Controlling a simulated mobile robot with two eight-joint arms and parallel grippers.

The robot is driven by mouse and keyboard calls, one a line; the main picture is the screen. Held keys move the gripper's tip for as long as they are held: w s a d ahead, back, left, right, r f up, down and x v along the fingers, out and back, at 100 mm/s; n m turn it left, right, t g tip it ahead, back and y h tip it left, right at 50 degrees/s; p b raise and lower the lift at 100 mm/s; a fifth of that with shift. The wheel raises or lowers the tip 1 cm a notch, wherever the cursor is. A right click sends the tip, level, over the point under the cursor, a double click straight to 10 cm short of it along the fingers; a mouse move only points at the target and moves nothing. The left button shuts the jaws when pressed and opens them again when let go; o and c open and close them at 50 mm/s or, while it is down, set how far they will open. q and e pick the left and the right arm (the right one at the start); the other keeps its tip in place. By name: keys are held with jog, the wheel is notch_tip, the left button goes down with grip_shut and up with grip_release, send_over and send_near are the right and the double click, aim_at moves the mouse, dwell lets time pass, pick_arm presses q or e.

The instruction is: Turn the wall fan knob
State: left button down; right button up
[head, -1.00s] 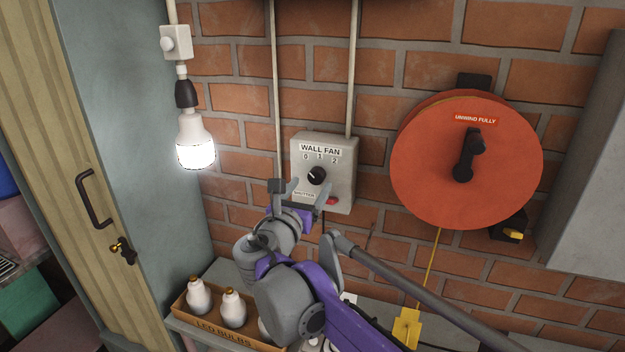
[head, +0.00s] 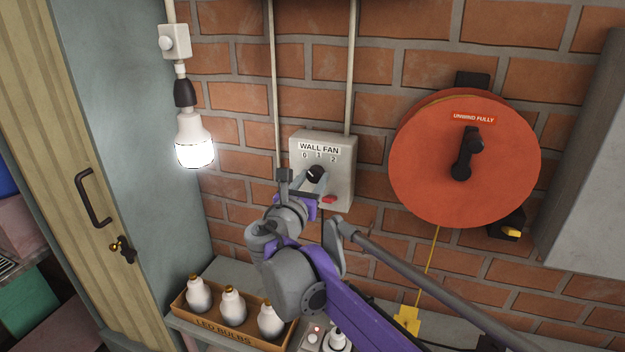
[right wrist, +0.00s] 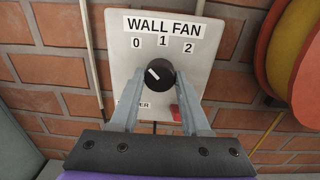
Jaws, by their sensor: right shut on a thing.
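The wall fan box (head: 343,176) is a pale panel on the brick wall, marked 0, 1 and 2. Its round black knob (head: 315,171) is partly covered by my right gripper (head: 312,182) in the head view. In the right wrist view my right gripper (right wrist: 160,86) has its two grey fingers on either side of the knob (right wrist: 158,72), shut on it. The knob's white mark lies at its upper left, toward the 0. My left gripper is not in view.
A red button (head: 329,199) sits low on the box, close to the fingers. A lit bulb (head: 194,145) hangs at the left. A large orange reel (head: 430,165) is on the wall at the right. An LED bulb carton (head: 222,331) stands below.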

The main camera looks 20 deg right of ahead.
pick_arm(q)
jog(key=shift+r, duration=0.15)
pick_arm(e)
grip_shut()
jog(key=m+p, duration=0.3)
jog(key=m, duration=0.2)
jog(key=shift+r, duration=0.2)
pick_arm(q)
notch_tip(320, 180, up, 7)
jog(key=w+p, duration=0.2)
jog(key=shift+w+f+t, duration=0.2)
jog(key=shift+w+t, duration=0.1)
pick_arm(e)
jog(key=shift+f+m, duration=0.15)
jog(key=shift+m, duration=1.75)
jog(key=o, duration=1.2)
grip_release()
jog(key=shift+a, duration=0.1)
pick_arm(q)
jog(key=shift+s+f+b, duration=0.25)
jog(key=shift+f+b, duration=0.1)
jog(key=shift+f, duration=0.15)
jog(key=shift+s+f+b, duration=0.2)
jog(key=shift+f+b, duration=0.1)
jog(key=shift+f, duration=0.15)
pick_arm(e)
jog(key=v, duration=1)
jog(key=shift+s+a+f, duration=0.15)
jog(key=shift+s+f, duration=0.05)
jog(key=shift+s, duration=0.15)
